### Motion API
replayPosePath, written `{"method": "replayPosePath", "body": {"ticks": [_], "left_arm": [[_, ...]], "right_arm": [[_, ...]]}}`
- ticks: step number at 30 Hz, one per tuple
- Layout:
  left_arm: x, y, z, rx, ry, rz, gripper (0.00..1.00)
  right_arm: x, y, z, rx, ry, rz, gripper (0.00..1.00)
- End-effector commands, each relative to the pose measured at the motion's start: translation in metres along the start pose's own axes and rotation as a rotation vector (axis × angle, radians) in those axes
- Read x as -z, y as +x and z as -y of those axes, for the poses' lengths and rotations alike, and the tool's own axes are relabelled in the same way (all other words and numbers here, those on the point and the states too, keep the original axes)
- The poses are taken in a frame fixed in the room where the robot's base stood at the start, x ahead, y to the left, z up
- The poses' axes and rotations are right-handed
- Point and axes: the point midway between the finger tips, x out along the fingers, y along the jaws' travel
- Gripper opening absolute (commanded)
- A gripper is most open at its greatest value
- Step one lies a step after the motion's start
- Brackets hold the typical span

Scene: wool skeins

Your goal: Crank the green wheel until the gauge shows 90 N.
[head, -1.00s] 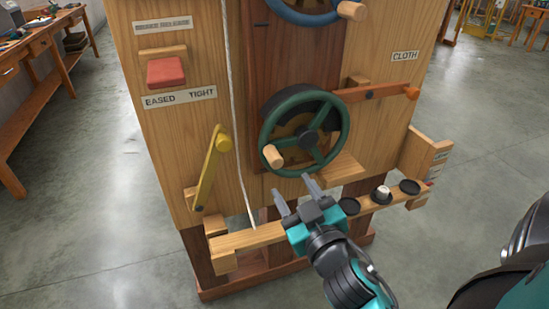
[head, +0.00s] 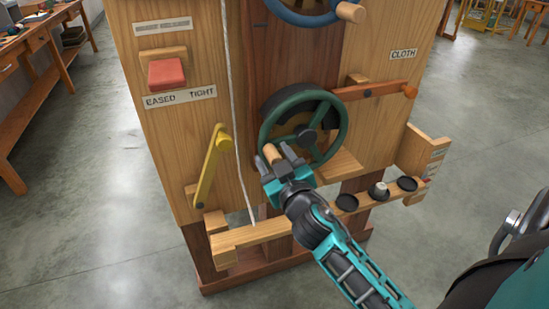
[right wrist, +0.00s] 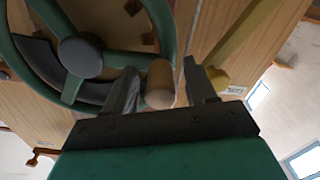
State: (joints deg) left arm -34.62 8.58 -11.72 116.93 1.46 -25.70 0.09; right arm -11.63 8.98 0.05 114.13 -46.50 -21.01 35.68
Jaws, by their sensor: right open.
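The green wheel (head: 344,128) is mounted on the front of the wooden stand, with a dark hub and a wooden crank knob (head: 271,153) at its lower left. My right gripper (head: 277,156) is at the knob, its jaws open. In the right wrist view the knob (right wrist: 160,84) stands between the two open fingers (right wrist: 163,90), nearer the left one, and the green wheel (right wrist: 112,60) fills the upper left. I see no gauge reading in these views. My left gripper is not in view.
A blue wheel (head: 300,14) with its own knob is above. A yellow lever (head: 211,168) is to the left, near a white cord (head: 233,100). A red block (head: 167,74) sits above the EASED/TIGHT label. An orange lever (head: 375,88) is to the right. A ledge with dark cups (head: 347,203) lies below.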

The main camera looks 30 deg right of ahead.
Motion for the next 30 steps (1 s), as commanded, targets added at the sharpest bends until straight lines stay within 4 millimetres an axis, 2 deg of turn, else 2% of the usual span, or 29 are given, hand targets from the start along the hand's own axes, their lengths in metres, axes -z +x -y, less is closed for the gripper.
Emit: {"method": "replayPosePath", "body": {"ticks": [2,18,30], "left_arm": [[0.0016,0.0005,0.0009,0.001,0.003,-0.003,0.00],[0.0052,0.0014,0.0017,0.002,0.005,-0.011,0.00],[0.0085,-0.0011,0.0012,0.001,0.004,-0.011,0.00]], "right_arm": [[0.0001,-0.0002,0.0000,0.000,0.000,0.000,0.52],[-0.0006,-0.0005,0.0002,0.000,0.000,0.001,0.00],[0.0021,-0.0007,-0.0006,0.000,0.030,0.006,0.00]]}}
